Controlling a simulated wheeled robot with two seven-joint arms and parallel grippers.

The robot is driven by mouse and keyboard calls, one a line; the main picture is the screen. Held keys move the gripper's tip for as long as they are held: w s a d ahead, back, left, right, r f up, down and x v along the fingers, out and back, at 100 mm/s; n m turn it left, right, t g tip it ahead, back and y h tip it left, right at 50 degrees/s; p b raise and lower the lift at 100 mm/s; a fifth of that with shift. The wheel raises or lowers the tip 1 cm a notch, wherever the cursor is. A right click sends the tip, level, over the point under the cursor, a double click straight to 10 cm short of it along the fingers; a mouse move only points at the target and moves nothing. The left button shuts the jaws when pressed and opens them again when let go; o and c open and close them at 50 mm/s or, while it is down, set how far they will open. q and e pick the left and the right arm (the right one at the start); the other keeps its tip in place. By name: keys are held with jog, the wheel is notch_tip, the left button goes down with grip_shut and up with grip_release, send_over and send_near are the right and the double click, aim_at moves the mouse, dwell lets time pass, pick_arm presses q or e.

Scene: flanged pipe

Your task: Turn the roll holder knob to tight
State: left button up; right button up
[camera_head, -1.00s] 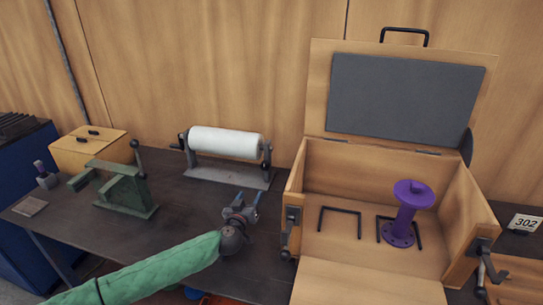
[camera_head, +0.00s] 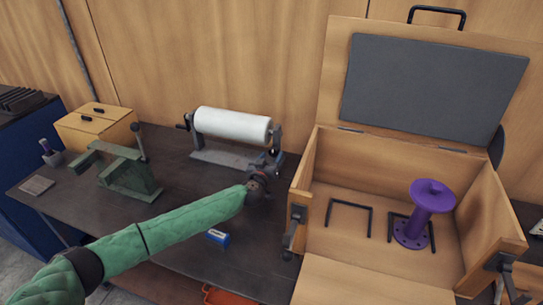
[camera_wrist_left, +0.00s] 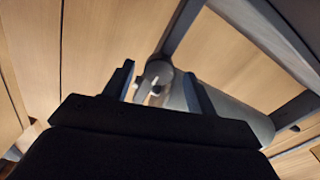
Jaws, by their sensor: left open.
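The roll holder (camera_head: 225,158) stands at the back of the workbench with a white roll (camera_head: 232,124) on it. A dark crank is at its left end, and its right end post carries the knob (camera_head: 274,150), partly hidden by my gripper. My left gripper (camera_head: 272,161) is at this right end, open. In the left wrist view a small light and dark fitting, seemingly the knob (camera_wrist_left: 156,86), shows between the two open fingers (camera_wrist_left: 158,72). I cannot tell whether a finger touches it. My right gripper is not in view.
An open wooden case (camera_head: 300,220) with a purple flanged pipe (camera_head: 429,205) stands close to the right of my left gripper. A green vise-like tool (camera_head: 125,175) stands left. A blue item (camera_head: 218,237) lies on the bench (camera_head: 185,240) below my arm.

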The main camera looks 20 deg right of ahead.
pick_arm(q)
jog(key=shift+w+d+r, duration=0.1)
jog(key=shift+w+d, duration=0.05)
jog(key=shift+w, duration=0.15)
jog(key=c, duration=1)
